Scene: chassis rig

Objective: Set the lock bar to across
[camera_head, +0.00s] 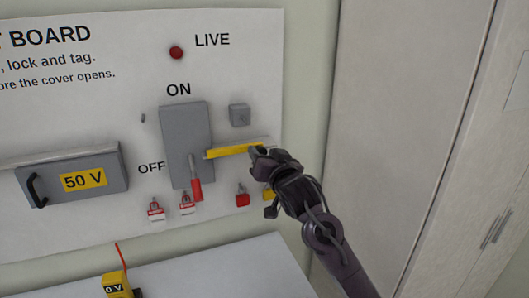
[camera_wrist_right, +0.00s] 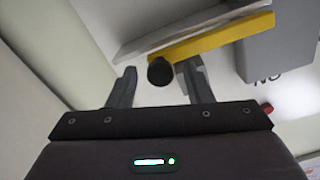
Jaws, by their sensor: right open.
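The lock bar (camera_head: 232,151) is a yellow strip on the board. It lies nearly level, with its left end over the right edge of the grey switch box (camera_head: 177,125). In the right wrist view the yellow bar (camera_wrist_right: 225,35) crosses the top, with a black round knob (camera_wrist_right: 160,71) at its near end. My right gripper (camera_head: 257,153) is at the bar's right end and hides it in the head view. In the wrist view its open fingers (camera_wrist_right: 156,84) stand either side of the knob; contact cannot be told. My left gripper is not in view.
A red-handled lever (camera_head: 196,188) points down on the switch box. Red padlocks (camera_head: 242,199) hang below. A 50 V cover (camera_head: 85,178) with a black handle is at left. A red lamp (camera_head: 176,52) is above. A yellow meter (camera_head: 116,284) is on the white surface (camera_head: 220,270) below.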

